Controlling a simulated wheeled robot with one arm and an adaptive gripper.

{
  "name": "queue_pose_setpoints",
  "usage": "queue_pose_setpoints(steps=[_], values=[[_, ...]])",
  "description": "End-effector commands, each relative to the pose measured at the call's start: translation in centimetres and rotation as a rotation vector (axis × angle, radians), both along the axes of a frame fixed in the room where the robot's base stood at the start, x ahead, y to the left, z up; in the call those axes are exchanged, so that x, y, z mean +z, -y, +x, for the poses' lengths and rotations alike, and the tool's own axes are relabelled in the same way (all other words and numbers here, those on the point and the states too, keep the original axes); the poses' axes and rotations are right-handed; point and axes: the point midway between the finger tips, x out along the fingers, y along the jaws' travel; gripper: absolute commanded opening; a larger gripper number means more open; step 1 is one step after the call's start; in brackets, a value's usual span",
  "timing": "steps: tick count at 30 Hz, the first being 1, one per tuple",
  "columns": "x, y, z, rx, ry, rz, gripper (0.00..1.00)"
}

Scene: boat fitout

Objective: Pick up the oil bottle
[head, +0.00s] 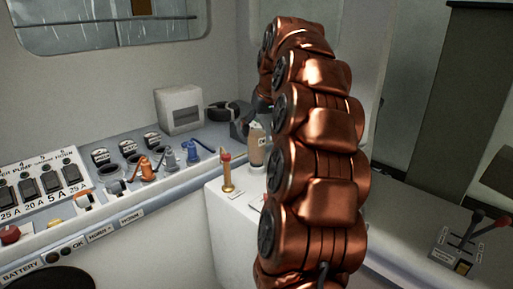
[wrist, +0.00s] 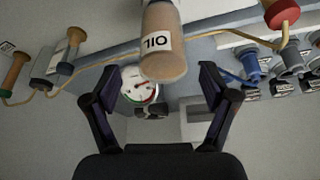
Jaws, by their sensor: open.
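The oil bottle (wrist: 163,45) is a tan cylinder with a white label reading OIL. In the wrist view it hangs in from the top edge, its top cut off, its near end just between and beyond the fingertips. My gripper (wrist: 160,72) is open and empty, one dark finger on each side, with a gap to the bottle on both sides. In the head view the bottle (head: 257,150) stands on the white counter, partly hidden behind my copper arm. My gripper is mostly hidden there.
A brass and red fitting (head: 227,172) stands left of the bottle; its red top (wrist: 282,13) shows at the wrist view's upper right. A round gauge (wrist: 139,86) lies behind the bottle. A switch panel (head: 42,190) is at left, a lever box (head: 459,248) at right.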

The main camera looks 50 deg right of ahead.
Motion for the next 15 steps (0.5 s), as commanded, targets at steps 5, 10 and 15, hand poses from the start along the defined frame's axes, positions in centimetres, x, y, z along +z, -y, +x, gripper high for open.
queue_pose_setpoints(steps=[5,10,15], values=[[-0.7,0.0,0.3,0.000,0.000,0.000,0.84],[-2.0,-0.1,0.7,0.000,-0.001,0.001,0.84],[-3.8,0.1,1.3,0.001,-0.003,0.003,0.84]])
